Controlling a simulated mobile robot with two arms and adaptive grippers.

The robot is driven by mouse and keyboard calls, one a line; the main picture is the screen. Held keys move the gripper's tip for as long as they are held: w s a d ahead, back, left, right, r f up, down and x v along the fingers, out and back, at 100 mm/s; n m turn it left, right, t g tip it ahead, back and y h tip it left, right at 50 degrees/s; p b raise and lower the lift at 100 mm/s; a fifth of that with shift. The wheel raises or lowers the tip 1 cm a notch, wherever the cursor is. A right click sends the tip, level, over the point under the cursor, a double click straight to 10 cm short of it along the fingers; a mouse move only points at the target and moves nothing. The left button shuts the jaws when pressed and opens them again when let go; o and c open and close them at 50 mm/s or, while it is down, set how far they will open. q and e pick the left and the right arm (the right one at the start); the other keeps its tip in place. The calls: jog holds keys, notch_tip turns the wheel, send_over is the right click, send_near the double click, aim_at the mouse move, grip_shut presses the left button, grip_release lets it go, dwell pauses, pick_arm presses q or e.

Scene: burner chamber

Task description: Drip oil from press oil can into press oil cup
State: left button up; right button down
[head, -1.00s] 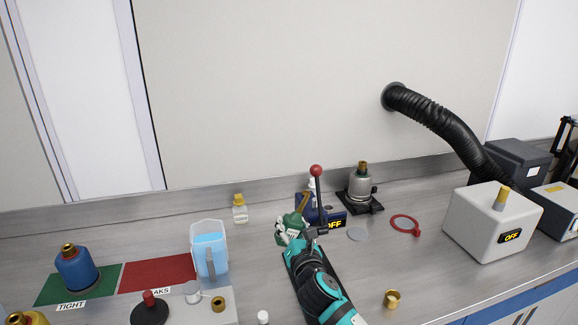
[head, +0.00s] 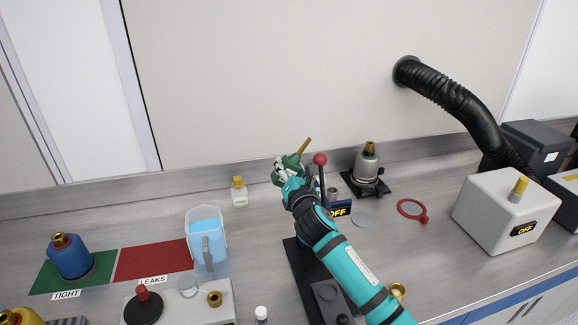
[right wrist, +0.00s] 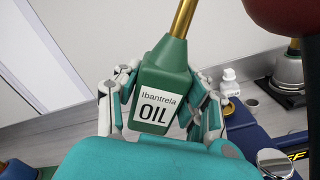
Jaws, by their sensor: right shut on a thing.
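The green press oil can (head: 287,166) has a brass spout (head: 304,147) and an "OIL" label, which shows in the right wrist view (right wrist: 156,108). My right gripper (head: 288,178) is shut around the can's body and holds it above the bench, spout up and leaning right. The press is a dark blue device with a red-knobbed lever (head: 320,160) and an "OFF" display (head: 340,208); my arm hides much of it. A small grey cup-like part (head: 333,193) shows beside the lever; I cannot tell whether it is the oil cup. My left gripper is out of view.
A grey burner (head: 367,165) on a black base stands behind right of the press. A clear disc (head: 363,219) and a red ring (head: 411,209) lie right of it. A small bottle (head: 239,192) and a blue-filled jug (head: 190,238) stand left. The bench between jug and press is clear.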

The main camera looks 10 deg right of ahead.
aim_at(273, 176)
jog(key=shift+w+d, duration=0.1)
jog(key=shift+r+p, duration=0.1)
jog(key=shift+p, duration=0.3)
jog(key=a+m, duration=0.1)
jog(key=m, duration=0.1)
jog(key=a+m+b, duration=0.1)
jog(key=m, duration=0.1)
jog(key=shift+a, duration=0.1)
jog(key=m, duration=0.1)
jog(key=a+m, duration=0.1)
jog(key=m, duration=0.1)
jog(key=shift+a+r+b, duration=0.1)
jog(key=shift+a+b, duration=0.2)
jog(key=shift+b, duration=0.1)
jog(key=m, duration=0.2)
jog(key=shift+a+r+m, duration=0.15)
jog(key=shift+a+m, duration=0.05)
jog(key=shift+m, duration=0.2)
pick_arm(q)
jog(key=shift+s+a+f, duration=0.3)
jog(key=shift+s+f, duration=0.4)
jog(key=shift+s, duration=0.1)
pick_arm(e)
jog(key=shift+r+m, duration=0.1)
jog(key=shift+m, duration=0.7)
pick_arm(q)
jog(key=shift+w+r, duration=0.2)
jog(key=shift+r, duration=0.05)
